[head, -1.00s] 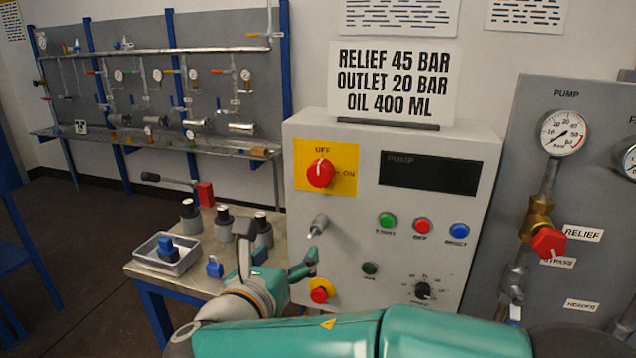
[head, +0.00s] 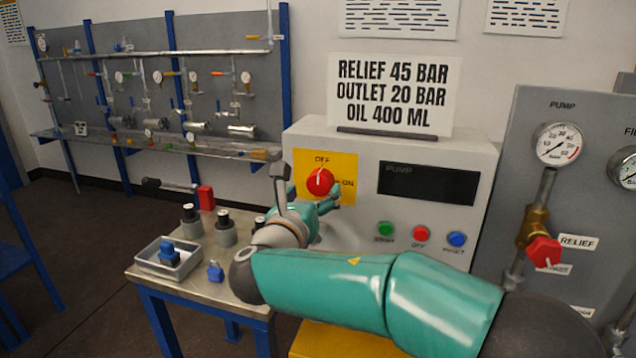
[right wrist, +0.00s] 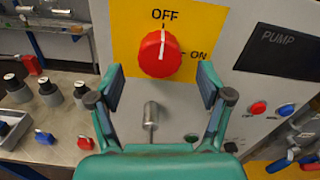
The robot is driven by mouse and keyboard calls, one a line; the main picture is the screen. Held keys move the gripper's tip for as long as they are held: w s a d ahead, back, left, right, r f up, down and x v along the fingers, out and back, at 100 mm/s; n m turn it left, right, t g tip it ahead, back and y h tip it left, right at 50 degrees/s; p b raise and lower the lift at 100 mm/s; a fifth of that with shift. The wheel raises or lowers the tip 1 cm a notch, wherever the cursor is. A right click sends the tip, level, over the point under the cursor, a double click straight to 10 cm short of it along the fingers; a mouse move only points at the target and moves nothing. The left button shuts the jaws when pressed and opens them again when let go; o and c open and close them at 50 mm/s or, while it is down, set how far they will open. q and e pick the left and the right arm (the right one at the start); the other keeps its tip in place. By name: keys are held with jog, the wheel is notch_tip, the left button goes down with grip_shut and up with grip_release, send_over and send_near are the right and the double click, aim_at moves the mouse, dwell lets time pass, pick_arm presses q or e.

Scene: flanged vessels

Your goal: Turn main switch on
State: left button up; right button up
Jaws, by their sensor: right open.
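The main switch is a red round knob (head: 320,181) on a yellow plate (head: 345,164) at the upper left of the grey pump panel. Its white mark points up at OFF, with ON printed to its right. My right gripper (head: 308,190) is in front of the plate, just below and around the knob in the picture. In the right wrist view, its open fingers (right wrist: 162,80) spread left and right of the knob (right wrist: 160,54), which shows just past the fingertips; I see no contact. My left gripper is not in view.
A metal stub (right wrist: 151,120) sticks out of the panel below the knob. Green, red and blue buttons (head: 421,233) sit to the right under the dark pump display (head: 430,178). A steel table (head: 200,290) with small parts and a tray (head: 168,258) stands at the left.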

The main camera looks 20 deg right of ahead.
aim_at(320, 183)
jog(key=shift+x, duration=1.45)
